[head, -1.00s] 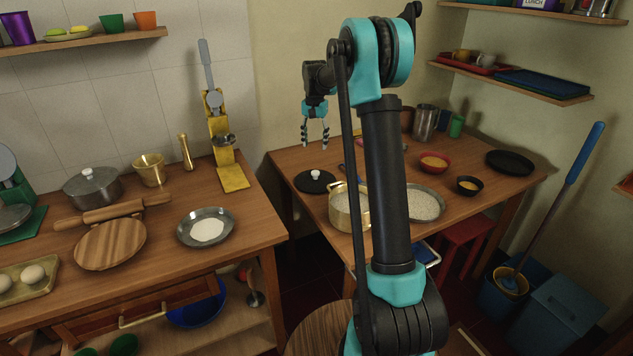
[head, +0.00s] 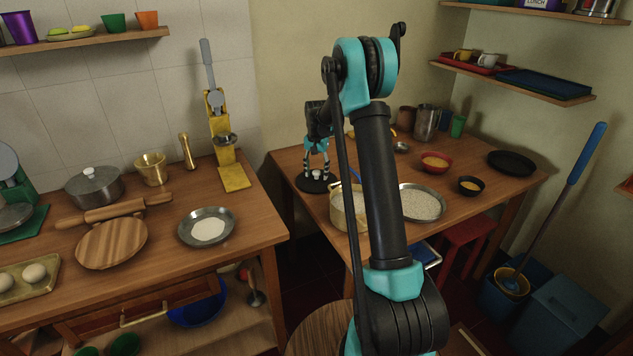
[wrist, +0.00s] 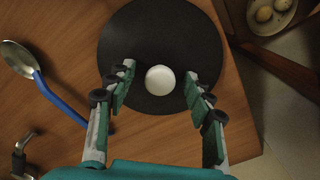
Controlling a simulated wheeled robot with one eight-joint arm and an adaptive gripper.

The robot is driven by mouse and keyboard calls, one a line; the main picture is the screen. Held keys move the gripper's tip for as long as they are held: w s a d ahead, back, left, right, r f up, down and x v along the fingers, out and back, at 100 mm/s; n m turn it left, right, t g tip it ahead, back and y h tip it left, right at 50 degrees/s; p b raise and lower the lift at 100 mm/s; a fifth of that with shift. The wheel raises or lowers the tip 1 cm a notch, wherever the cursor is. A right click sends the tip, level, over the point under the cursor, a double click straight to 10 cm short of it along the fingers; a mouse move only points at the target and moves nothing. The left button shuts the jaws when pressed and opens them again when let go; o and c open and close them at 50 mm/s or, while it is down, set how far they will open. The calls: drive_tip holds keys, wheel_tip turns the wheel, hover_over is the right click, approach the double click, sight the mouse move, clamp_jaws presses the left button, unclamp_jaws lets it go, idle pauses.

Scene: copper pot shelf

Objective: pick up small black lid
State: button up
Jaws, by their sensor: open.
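The small black lid (head: 312,184) is a flat black disc with a white round knob. It lies at the left corner of the wooden table in the head view. In the wrist view the lid (wrist: 160,40) fills the upper middle, with its white knob (wrist: 160,79) between my fingers. My gripper (head: 317,175) is open just above the lid in the head view. In the wrist view my gripper (wrist: 159,80) has one finger on each side of the knob, with gaps on both sides. I cannot tell how far the fingertips are above the lid.
A brass pot (head: 346,208) stands close right of the lid. A ladle with a blue handle (wrist: 50,92) lies left of it in the wrist view. A plate of grain (head: 421,203) and a red bowl (head: 435,162) are farther right. The table's edge runs close by the lid.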

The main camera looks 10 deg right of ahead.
drive_tip(key=shift+f, duration=0.2)
clamp_jaws()
idle(0.3)
drive_tip(key=shift+r, duration=0.1)
